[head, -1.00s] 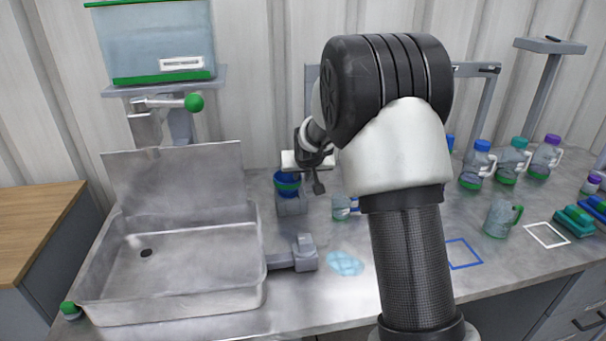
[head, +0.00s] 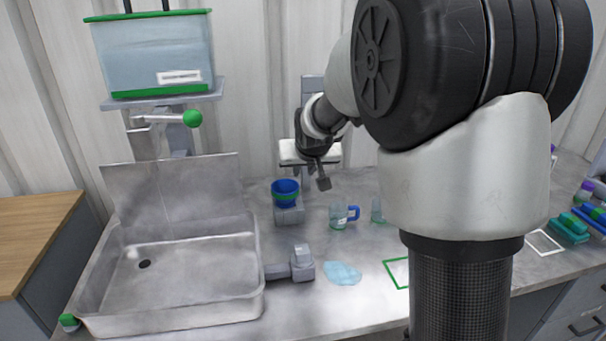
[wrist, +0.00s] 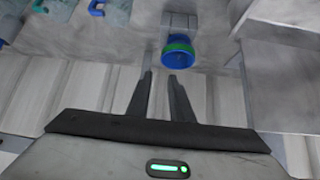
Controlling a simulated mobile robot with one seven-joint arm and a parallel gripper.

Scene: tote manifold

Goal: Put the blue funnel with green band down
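The blue funnel with green band (head: 286,193) sits on a small grey stand (head: 289,214) on the metal counter, just right of the sink. It also shows in the wrist view (wrist: 178,52), beyond my fingertips and apart from them. My gripper (wrist: 160,76) has its two dark fingers spread with an empty gap between them. In the head view my gripper (head: 324,184) is above and to the right of the funnel, not touching it. My arm hides part of the counter on the right.
A metal sink (head: 250,277) is at the left, with a blue-green tank (head: 150,55) above it. A jug with a blue handle (head: 338,217) stands right of the funnel. A light blue puddle-like patch (head: 342,273) and a green square outline (head: 393,273) lie in front.

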